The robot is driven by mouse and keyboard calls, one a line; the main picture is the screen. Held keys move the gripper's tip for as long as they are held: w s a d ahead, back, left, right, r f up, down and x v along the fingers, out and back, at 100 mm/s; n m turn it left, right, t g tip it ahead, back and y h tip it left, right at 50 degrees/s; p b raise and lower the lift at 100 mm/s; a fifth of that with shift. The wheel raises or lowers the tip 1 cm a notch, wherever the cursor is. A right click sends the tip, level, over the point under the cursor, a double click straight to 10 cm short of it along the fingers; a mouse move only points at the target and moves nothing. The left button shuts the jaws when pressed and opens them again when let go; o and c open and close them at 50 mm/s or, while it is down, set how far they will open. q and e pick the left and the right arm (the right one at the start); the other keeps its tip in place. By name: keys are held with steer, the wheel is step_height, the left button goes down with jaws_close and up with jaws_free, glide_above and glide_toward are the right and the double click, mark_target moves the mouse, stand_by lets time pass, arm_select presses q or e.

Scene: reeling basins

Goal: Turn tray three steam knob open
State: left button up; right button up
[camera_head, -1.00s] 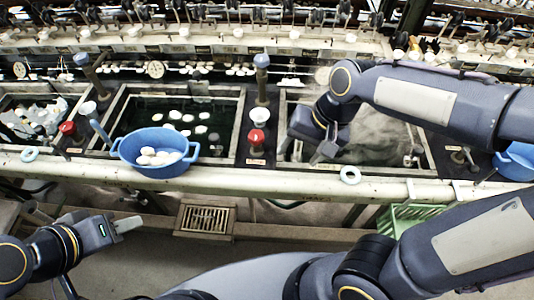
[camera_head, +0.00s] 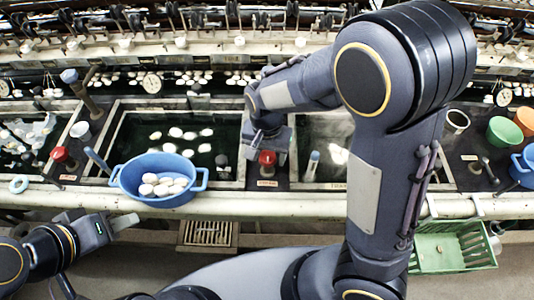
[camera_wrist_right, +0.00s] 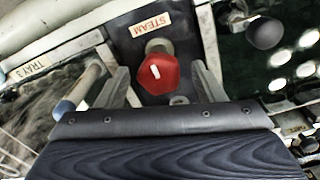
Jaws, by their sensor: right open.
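The red steam knob (camera_head: 267,158) stands on the dark panel between two basins, partly behind my right gripper in the head view. In the right wrist view the red knob (camera_wrist_right: 157,74) shows a white mark on its top, beside a STEAM label (camera_wrist_right: 150,25). A TRAY 3 label (camera_wrist_right: 27,70) is on the rim to its left there. My right gripper (camera_wrist_right: 160,84) is open, with one finger on each side of the knob and visible gaps between. It comes down from above in the head view (camera_head: 266,146). My left gripper (camera_head: 122,222) is far from the knob, at lower left; its jaw opening is unclear.
A blue basin (camera_head: 158,180) of white cocoons sits on the front rim left of the knob. A black knob (camera_wrist_right: 267,33) and a rod with a blue end (camera_wrist_right: 64,108) flank the gripper. Another red knob (camera_head: 60,154) is further left. A green crate (camera_head: 450,250) is at right.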

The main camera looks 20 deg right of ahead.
steer(key=shift+s+f, duration=0.1)
steer(key=shift+f, duration=0.1)
steer(key=shift+c, duration=0.4)
steer(key=c, duration=0.9)
